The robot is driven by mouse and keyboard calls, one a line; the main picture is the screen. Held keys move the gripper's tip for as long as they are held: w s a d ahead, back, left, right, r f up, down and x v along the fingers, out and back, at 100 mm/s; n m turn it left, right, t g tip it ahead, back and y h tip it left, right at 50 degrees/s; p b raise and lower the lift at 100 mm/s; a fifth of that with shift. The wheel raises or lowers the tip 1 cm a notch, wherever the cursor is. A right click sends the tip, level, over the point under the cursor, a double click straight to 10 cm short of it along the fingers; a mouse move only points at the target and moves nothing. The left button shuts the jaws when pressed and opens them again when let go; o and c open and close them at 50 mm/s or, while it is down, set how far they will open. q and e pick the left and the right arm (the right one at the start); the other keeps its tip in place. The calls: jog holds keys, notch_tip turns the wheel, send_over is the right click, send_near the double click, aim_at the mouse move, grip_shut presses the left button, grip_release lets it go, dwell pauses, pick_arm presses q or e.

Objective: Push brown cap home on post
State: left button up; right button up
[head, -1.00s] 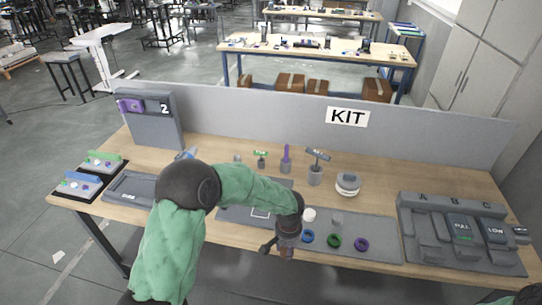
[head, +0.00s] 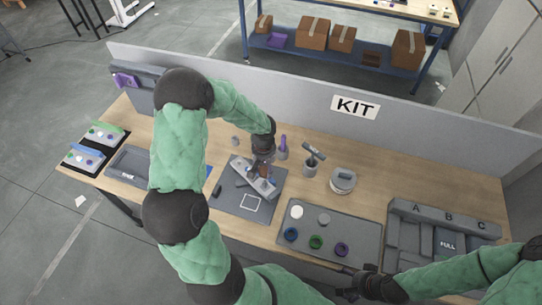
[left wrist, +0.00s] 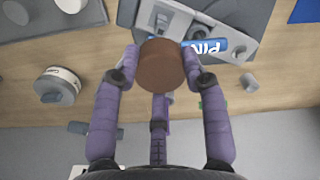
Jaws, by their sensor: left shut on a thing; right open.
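My left gripper (head: 262,158) is over the grey mat, above a grey fixture (head: 258,184) that lies at an angle on it. In the left wrist view its purple fingers (left wrist: 160,75) are shut on the sides of the round brown cap (left wrist: 161,65). The grey fixture (left wrist: 215,18) shows behind the cap, with a blue label (left wrist: 205,48) and small post-like parts (left wrist: 165,18). The cap covers what lies directly behind it, so I cannot tell whether it touches a post. My right gripper (head: 352,282) is open and empty at the table's front edge.
The parts tray (head: 345,225) holds white, grey, blue, green and purple round pieces. Upright tools (head: 311,160) and a round white-and-grey container (head: 342,181) stand behind. A grey ABC block (head: 445,235) is at right; a grey partition (head: 420,135) closes the back.

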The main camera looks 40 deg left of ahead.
aim_at(265, 182)
pick_arm(q)
jog(key=shift+s+f+b, duration=0.2)
jog(key=shift+f+b, duration=0.1)
jog(key=shift+f, duration=0.15)
notch_tip(265, 182, down, 2)
jog(key=shift+w+b, duration=0.1)
jog(key=shift+b, duration=0.35)
jog(key=shift+f+b, duration=0.55)
jog(key=shift+f, duration=0.7)
jog(key=shift+r, duration=0.1)
jog(key=shift+f+b, duration=1.05)
jog(key=shift+b, duration=0.4)
jog(key=shift+f+b, duration=0.25)
jog(key=shift+b, duration=0.1)
jog(key=shift+s+d+f+b, duration=0.1)
jog(key=shift+s+f+b, duration=0.2)
jog(key=shift+b, duration=0.45)
dwell(1.7)
